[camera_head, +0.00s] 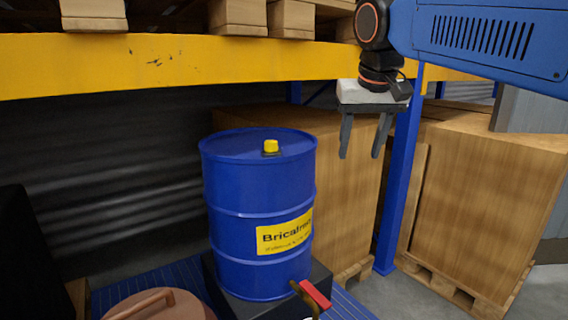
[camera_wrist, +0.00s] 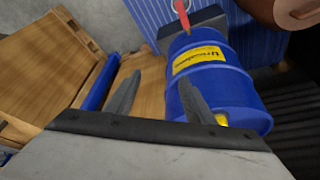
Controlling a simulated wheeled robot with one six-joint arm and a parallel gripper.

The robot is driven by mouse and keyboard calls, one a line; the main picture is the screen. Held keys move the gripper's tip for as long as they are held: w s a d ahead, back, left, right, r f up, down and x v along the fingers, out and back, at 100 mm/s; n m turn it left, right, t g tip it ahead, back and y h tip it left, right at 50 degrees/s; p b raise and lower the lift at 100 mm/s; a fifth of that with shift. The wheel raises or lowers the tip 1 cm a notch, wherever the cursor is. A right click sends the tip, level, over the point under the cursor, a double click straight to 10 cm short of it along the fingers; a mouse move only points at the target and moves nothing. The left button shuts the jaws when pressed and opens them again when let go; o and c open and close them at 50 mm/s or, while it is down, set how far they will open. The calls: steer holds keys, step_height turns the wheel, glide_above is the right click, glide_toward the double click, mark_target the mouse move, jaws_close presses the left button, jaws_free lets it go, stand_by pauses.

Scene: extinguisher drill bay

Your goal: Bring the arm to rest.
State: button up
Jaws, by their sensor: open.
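My gripper (camera_head: 360,150) hangs from my blue arm at the upper right in the head view, fingers pointing down, apart and empty. In the wrist view my gripper (camera_wrist: 157,95) shows two grey fingers spread with nothing between them. A blue drum (camera_head: 258,215) with a yellow cap and yellow label stands upright, left of and below my gripper in the head view. The drum also shows in the wrist view (camera_wrist: 228,85), partly behind one finger. I cannot tell the distance between finger and drum there, but the head view shows the gripper apart from it.
A yellow rack beam (camera_head: 180,65) crosses behind my gripper. A blue rack post (camera_head: 398,185) and large wooden crates (camera_head: 480,200) stand on the right. A red handle (camera_head: 315,294) lies before the drum. A brownish lid with a handle (camera_head: 160,304) is at the bottom left.

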steer(key=s+d+f, duration=0.4)
steer(key=s+f, duration=0.3)
steer(key=f, duration=0.3)
steer(key=s+d+f, duration=0.4)
steer(key=s+f, duration=0.3)
steer(key=f, duration=0.3)
steer(key=s+d+f, duration=0.4)
steer(key=s+f, duration=0.4)
steer(key=f, duration=0.2)
steer(key=shift+d, duration=0.2)
